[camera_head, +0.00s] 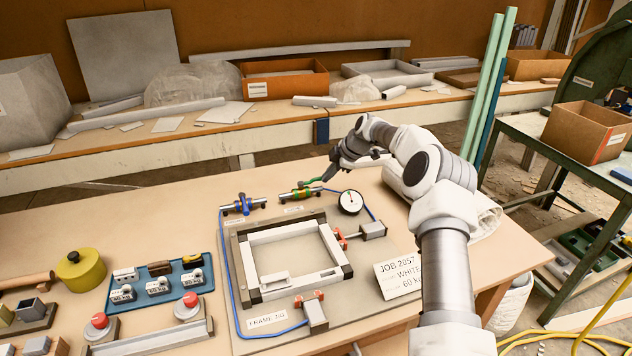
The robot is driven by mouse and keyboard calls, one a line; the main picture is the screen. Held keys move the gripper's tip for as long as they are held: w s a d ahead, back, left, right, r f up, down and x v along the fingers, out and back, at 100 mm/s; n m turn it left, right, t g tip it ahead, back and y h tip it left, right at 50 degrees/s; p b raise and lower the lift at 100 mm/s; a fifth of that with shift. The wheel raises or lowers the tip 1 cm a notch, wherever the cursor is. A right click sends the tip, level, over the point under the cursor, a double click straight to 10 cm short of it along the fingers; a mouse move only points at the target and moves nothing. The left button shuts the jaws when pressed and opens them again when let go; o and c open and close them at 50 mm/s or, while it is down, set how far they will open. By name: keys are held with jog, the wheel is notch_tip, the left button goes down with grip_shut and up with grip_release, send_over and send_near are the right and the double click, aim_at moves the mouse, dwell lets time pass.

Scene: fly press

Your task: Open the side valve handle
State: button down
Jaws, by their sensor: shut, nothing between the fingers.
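Two small inline valves sit at the back of the fixture board (378,278). One valve (243,205) has a blue handle and joins a blue hose. The other valve (300,193), to its right, has a yellow-green body and a green handle (312,187) that sticks out to the right. The small labels by them are too small to read, so I cannot tell which is the side valve. My gripper (328,179) is shut and empty, with its dark tip right by the green handle. I cannot tell whether they touch.
A pressure gauge (350,202) stands close to the right of the green-handled valve. A grey and white frame (291,260) lies in front, with red-tipped clamps. A blue tray (160,288) of switches is at left. The bench behind the valves is clear.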

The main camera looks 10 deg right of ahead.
jog(key=shift+d, duration=0.15)
dwell(0.3)
jog(key=p+v, duration=0.2)
jog(key=v, duration=1.5)
jog(key=s+a+r+m+g+h+p, duration=0.1)
jog(key=s+a+r+m+h+p, duration=0.15)
jog(key=s+a+r, duration=0.65)
jog(key=s+a+r+m+h+p, duration=0.2)
jog(key=s+a+r+m, duration=0.4)
jog(key=s, duration=0.5)
jog(key=s+d+r+m+t+p, duration=0.1)
jog(key=s+m+p, duration=0.3)
jog(key=s, duration=2)
jog(key=d+m, duration=0.1)
jog(key=m, duration=0.3)
jog(key=shift+s+r+m, duration=0.2)
jog(key=shift+r+m, duration=0.1)
jog(key=shift+m, duration=0.05)
